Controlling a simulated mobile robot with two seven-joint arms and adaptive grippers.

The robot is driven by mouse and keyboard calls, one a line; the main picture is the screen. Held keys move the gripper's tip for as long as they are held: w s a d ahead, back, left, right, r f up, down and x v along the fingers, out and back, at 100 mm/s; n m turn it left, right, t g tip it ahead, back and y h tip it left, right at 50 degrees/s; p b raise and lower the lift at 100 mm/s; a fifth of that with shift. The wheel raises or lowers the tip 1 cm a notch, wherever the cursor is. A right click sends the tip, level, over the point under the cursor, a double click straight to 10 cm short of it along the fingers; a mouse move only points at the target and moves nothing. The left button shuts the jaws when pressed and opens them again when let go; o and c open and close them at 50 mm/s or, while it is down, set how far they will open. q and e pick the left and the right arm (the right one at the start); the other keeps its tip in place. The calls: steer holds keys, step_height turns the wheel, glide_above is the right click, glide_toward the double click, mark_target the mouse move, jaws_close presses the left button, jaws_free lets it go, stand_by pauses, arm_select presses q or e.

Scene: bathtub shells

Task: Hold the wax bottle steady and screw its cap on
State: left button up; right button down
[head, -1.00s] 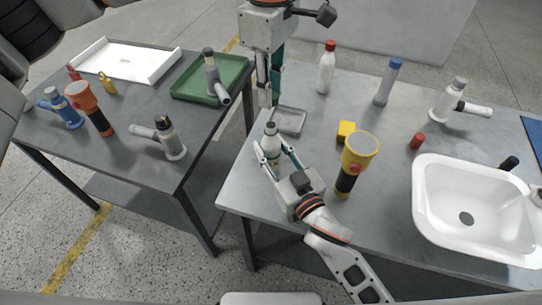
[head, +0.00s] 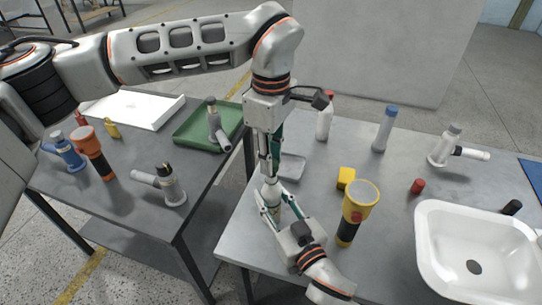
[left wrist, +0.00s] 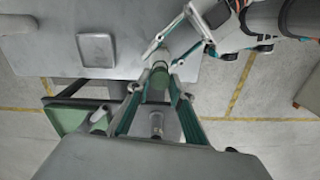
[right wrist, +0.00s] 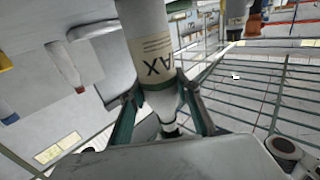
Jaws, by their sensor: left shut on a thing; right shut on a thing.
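The white wax bottle (head: 271,193) stands upright near the front left corner of the right-hand table. Its label shows upside down on the bottle (right wrist: 152,50) in the right wrist view. My right gripper (head: 273,208) is shut around the bottle's body from the front. Its fingers (right wrist: 158,92) press on both sides of the bottle in the right wrist view. My left gripper (head: 269,176) points straight down over the bottle and is shut at its top.
A small grey tray (head: 292,168) lies just behind the bottle. A yellow block (head: 346,178) and a yellow flashlight (head: 360,200) stand to the right. A red cap (head: 417,186) and a white sink (head: 430,250) are farther right. A second table with a green tray (head: 190,130) is left.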

arm_select(q)
steer(key=shift+f, duration=0.9)
steer(key=shift+f, duration=0.6)
steer(key=m, duration=1.9)
steer(key=shift+d+m, duration=0.1)
steer(key=shift+m, duration=0.2)
